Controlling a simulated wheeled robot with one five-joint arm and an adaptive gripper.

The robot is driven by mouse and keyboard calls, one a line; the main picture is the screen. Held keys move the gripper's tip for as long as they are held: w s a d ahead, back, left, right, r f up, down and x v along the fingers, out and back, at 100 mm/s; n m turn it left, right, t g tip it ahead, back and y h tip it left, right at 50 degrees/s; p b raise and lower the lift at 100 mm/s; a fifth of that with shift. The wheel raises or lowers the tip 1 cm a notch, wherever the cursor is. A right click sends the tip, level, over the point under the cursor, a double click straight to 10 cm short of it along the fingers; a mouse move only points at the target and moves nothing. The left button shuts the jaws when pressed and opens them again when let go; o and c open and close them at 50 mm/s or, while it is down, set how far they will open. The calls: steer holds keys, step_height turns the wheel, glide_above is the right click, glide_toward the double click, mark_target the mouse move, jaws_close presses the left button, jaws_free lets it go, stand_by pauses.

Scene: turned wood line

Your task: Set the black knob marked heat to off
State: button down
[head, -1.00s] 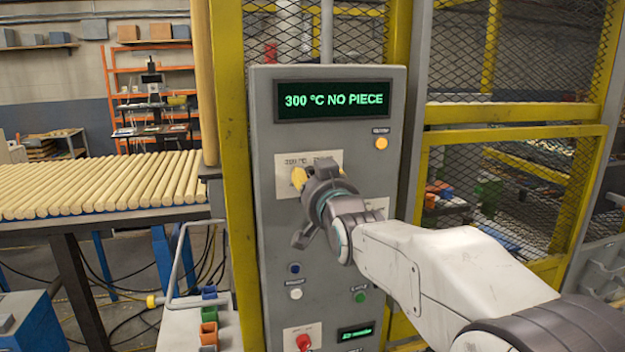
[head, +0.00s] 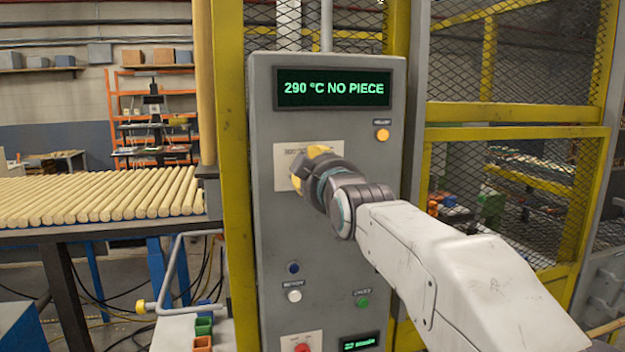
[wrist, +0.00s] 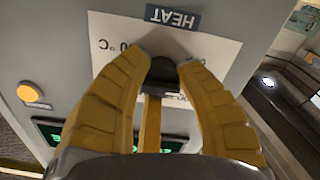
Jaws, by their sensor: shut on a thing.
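The black knob (wrist: 163,70) sits on a white plate (wrist: 215,48) under a label (wrist: 173,17) reading HEAT, upside down in the wrist view. My gripper (wrist: 163,60) is shut on the knob, one yellow finger on each side. In the head view my gripper (head: 308,168) is at the plate (head: 283,160) on the grey panel and hides the knob. The knob's pointer and most plate markings are hidden, so I cannot tell its setting. The display (head: 333,88) reads 290 °C NO PIECE.
An amber lamp (head: 382,135) is at the panel's upper right. Blue (head: 293,268), white (head: 294,295), green (head: 362,301) and red (head: 302,348) buttons are lower down. A bed of wooden rods (head: 110,195) lies left. Yellow mesh fencing (head: 515,131) stands right.

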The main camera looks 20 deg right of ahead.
steer(key=n+b, duration=0.2)
steer(key=n, duration=0.3)
steer(key=shift+n, duration=0.3)
stand_by(0.4)
steer(key=c, duration=0.8)
jaws_free()
steer(key=shift+w, duration=0.1)
steer(key=shift+s, duration=6.05)
